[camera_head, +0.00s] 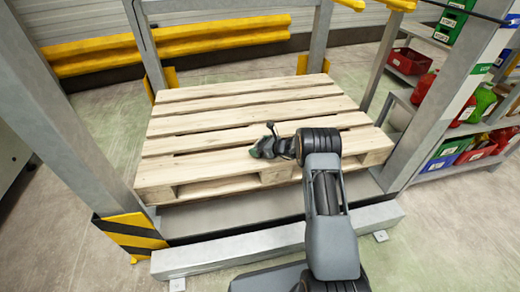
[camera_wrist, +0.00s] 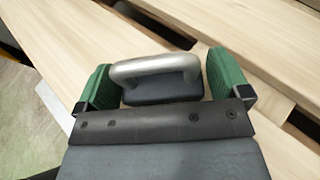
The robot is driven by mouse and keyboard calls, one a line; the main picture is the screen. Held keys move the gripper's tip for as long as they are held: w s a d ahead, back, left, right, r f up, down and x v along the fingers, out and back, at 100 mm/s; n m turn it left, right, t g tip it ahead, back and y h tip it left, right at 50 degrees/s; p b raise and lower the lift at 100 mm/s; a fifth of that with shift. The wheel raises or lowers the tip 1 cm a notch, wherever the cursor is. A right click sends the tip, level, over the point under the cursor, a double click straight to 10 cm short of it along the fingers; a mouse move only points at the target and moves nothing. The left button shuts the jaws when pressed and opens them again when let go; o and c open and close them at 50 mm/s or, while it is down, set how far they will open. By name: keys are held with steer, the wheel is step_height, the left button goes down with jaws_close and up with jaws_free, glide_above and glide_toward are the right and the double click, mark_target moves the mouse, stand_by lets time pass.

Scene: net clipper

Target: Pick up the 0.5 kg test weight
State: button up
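The test weight (camera_wrist: 163,88) shows in the wrist view as a dark grey block with a rounded silver metal handle (camera_wrist: 155,67) on top. It sits between the two green fingers of my gripper (camera_wrist: 161,78). The fingers are wide apart, one on each side of the weight, with slim gaps beside the block. In the head view my gripper (camera_head: 264,149) is low over the middle of the wooden pallet (camera_head: 235,110). The weight cannot be made out there; the gripper hides it.
Grey posts (camera_head: 67,120) frame the pallet on both sides, with a grey base bar (camera_head: 215,256) in front. Yellow rails (camera_head: 185,45) run behind it. Shelves with coloured bins (camera_head: 450,147) stand at the right. Most of the pallet top is bare.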

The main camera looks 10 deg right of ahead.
steer(key=c, duration=0.9)
steer(key=shift+r, duration=0.15)
steer(key=shift+c, duration=1)
